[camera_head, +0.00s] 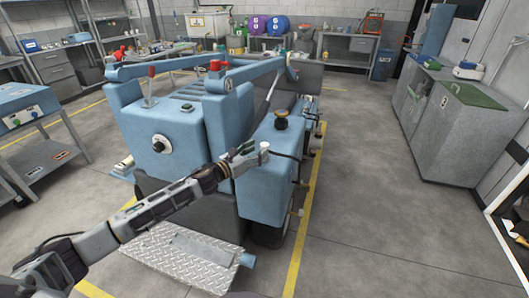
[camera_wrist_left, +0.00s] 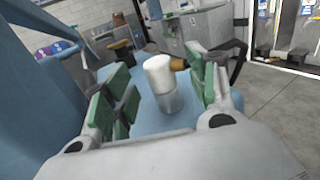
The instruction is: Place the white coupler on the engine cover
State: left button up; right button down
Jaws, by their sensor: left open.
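The white coupler (camera_wrist_left: 158,75) stands upright in the left wrist view, with a greyer lower part, between my open finger pads. It also shows as a small white end (camera_head: 264,146) at my left gripper's tips in the head view. My left gripper (camera_head: 246,153) is open over the front of the blue machine. Its green pads stand to both sides of the coupler, with gaps visible. The blue engine cover (camera_head: 262,160) lies below and behind it; I cannot tell whether the coupler touches it. My right gripper is out of view.
A black cap with a yellow base (camera_head: 281,121) stands on the blue cover. A metal tread plate (camera_head: 185,262) lies in front. The grey cabinet (camera_head: 455,130) is at the right, with clear floor between.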

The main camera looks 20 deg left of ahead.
aim_at(261, 148)
pick_arm(q)
jog(key=shift+x, duration=2.1)
jog(key=shift+w, duration=0.15)
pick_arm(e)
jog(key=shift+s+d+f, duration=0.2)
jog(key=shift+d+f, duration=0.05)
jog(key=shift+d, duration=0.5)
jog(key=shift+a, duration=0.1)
